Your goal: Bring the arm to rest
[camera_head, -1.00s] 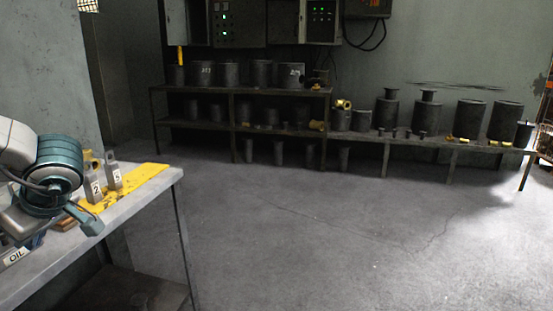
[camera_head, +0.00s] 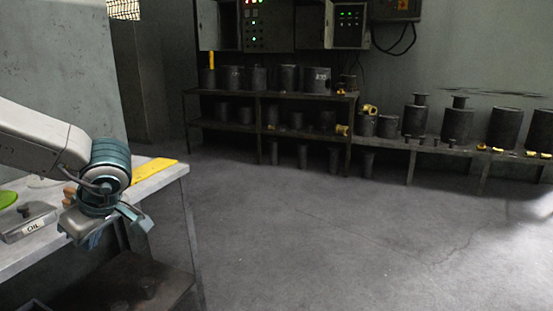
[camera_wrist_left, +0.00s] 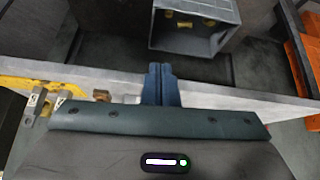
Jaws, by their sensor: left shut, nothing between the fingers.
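My left arm comes in from the left in the head view. Its left gripper (camera_head: 136,216) hangs just off the table's right edge and is shut and empty. In the left wrist view the blue fingers (camera_wrist_left: 160,70) lie together with nothing between them, reaching over the table edge. The right gripper is in neither view.
The grey table (camera_head: 165,181) bears a yellow plate (camera_head: 152,168), a grey block marked OIL (camera_head: 28,227) and a green item (camera_head: 7,198). A grey crate (camera_wrist_left: 224,12) with yellow parts lies beyond the fingertips. Shelves (camera_head: 230,93) line the wall; the floor is open.

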